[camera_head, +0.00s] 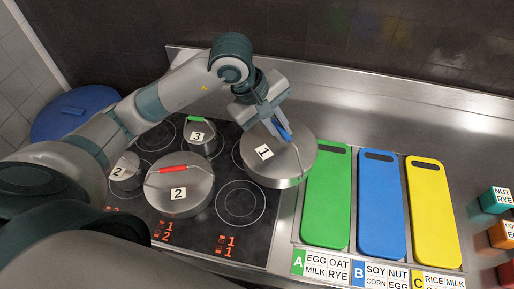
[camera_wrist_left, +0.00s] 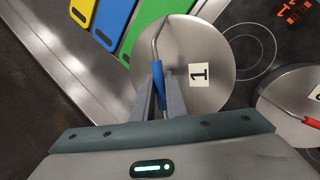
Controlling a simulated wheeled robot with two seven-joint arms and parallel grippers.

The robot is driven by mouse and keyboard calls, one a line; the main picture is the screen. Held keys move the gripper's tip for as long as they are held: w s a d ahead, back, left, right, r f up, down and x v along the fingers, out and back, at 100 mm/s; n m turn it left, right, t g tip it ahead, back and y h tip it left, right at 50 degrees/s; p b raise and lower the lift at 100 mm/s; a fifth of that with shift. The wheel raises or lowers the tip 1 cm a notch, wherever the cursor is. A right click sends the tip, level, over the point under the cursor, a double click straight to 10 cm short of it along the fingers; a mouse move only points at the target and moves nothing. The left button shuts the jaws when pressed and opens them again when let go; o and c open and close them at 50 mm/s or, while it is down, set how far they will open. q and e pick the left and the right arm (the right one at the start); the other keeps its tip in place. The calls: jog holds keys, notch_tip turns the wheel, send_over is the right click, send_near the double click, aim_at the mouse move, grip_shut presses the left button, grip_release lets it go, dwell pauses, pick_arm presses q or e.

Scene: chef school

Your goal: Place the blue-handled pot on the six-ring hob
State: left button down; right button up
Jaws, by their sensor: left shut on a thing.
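The blue-handled pot (camera_head: 292,168) is a round steel pot with a card "1" on its lid. It overlaps the back right corner of the six-ring hob (camera_head: 262,232) and reaches past its right edge. I cannot tell whether it rests or hangs just above. My left gripper (camera_head: 277,122) comes down from above and is shut on the blue handle. In the left wrist view the gripper fingers (camera_wrist_left: 160,98) hold the handle, with the pot lid (camera_wrist_left: 218,88) beneath. The pot hides part of the hob below. My right gripper is not in view.
On the hob stand a red-handled pot (camera_head: 181,202) marked 2, a green-handled pot (camera_head: 201,143) marked 3 and a smaller pot (camera_head: 125,175) marked 2. The front right ring (camera_head: 240,203) is bare. Green (camera_head: 327,205), blue (camera_head: 381,210) and yellow (camera_head: 432,215) boards lie right of the pot.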

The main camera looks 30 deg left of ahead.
pick_arm(q)
jog(key=shift+s+r, duration=0.15)
jog(key=shift+w+a+f, duration=0.2)
jog(key=shift+f, duration=0.05)
jog(key=w+a+f+b, duration=0.2)
jog(key=w+a+f, duration=0.3)
jog(key=a, duration=0.4)
jog(key=shift+w+a+f+b, duration=0.2)
jog(key=shift+a+f+b, duration=0.15)
jog(key=shift+f, duration=0.45)
notch_tip(320, 180, down, 4)
jog(key=shift+r+b, duration=0.1)
jog(key=shift+b, duration=0.2)
jog(key=shift+f, duration=0.2)
